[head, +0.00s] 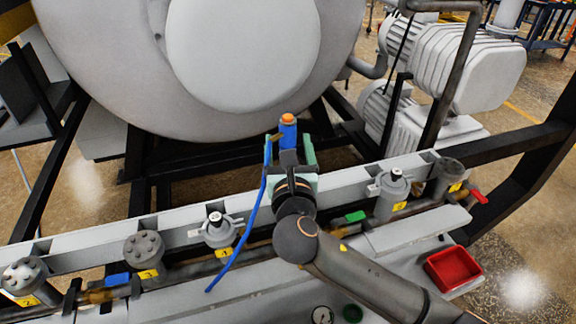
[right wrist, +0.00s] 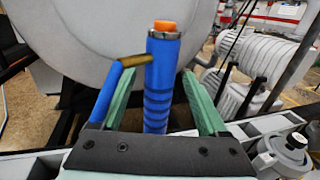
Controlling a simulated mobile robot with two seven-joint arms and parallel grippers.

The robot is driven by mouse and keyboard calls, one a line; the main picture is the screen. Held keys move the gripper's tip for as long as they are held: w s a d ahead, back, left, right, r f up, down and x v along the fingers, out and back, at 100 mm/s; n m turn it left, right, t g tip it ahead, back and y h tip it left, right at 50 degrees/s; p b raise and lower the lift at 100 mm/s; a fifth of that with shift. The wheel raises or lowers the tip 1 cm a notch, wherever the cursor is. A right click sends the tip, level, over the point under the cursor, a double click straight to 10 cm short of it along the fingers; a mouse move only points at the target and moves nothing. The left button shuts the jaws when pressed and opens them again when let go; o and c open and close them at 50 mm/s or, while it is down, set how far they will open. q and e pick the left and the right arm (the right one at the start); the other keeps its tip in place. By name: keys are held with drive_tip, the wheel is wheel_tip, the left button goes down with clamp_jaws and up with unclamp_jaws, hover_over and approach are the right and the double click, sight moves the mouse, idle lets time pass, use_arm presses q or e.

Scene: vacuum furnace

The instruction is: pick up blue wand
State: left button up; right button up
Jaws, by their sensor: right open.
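The blue wand (head: 288,133) stands roughly upright in front of the large grey furnace body, with an orange tip and a silver collar. It also shows in the right wrist view (right wrist: 160,85), with dark bands on its lower part. My right gripper (head: 290,147) is open, its two green fingers on either side of the wand. In the right wrist view a gap shows between the wand and the right finger. A blue hose (head: 247,225) joins the wand through a brass fitting (right wrist: 134,61). The wand's lower end is hidden behind my gripper. My left gripper is not in view.
A grey rail (head: 90,239) with several valves runs across in front of the furnace (head: 105,50). A grey valve (head: 392,183) stands right of my gripper. A red tray (head: 453,268) sits at the lower right. Grey pumps (head: 465,65) stand at the upper right.

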drive_tip(key=shift+w+a, duration=0.1)
drive_tip(key=shift+w, duration=1.55)
clamp_jaws()
drive_tip(key=shift+r, duration=0.1)
